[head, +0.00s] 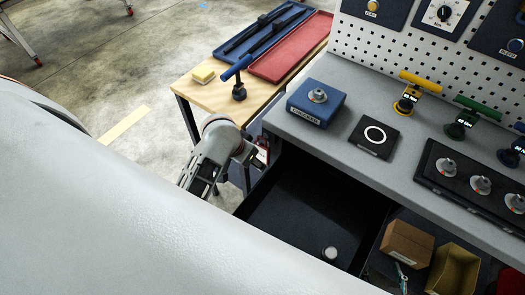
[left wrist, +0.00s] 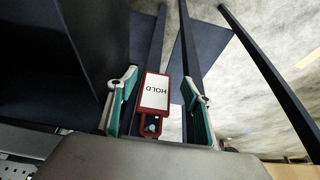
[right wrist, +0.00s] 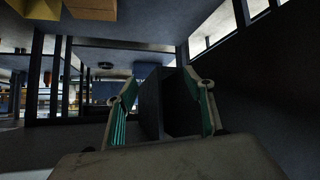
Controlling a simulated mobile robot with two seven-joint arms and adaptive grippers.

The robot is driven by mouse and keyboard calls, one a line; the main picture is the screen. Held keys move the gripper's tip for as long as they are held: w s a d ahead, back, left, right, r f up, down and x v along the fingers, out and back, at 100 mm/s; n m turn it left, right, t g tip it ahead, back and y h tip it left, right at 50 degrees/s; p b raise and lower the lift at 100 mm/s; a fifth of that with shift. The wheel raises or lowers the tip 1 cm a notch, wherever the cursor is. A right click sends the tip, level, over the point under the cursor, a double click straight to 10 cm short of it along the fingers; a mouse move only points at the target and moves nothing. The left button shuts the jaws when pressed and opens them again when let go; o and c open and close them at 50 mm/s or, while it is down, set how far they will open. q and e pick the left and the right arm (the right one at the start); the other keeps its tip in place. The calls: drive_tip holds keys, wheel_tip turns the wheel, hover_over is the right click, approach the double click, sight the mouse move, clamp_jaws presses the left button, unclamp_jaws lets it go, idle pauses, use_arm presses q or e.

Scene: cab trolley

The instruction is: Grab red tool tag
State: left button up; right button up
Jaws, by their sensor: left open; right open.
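The red tool tag (left wrist: 145,115) has a white face lettered HOLD and a red frame with a loop at one end. In the left wrist view it lies between the spread fingers of my left gripper (left wrist: 160,80), with gaps on both sides. My left gripper is open and not closed on it. In the head view a small red patch (head: 262,154) beside one of my arms, near the bench's left end, looks like the tag. My right gripper (right wrist: 160,80) is open and empty, facing a dark panel below bench level.
An open dark drawer (head: 290,212) holds a small round light object (head: 330,254). A blue block (head: 316,102) stands on the grey bench (head: 330,70). A wooden table (head: 215,95) carries red (head: 295,50) and blue trays. A cardboard box (head: 406,243) sits below the bench.

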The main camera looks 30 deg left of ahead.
sight(261, 148)
use_arm(q)
drive_tip(key=w, duration=0.5)
drive_tip(key=shift+w+d, duration=0.35)
drive_tip(key=shift+d, duration=0.05)
drive_tip(key=shift+x, duration=1.45)
drive_tip(key=shift+s, duration=0.1)
drive_tip(key=c, duration=0.9)
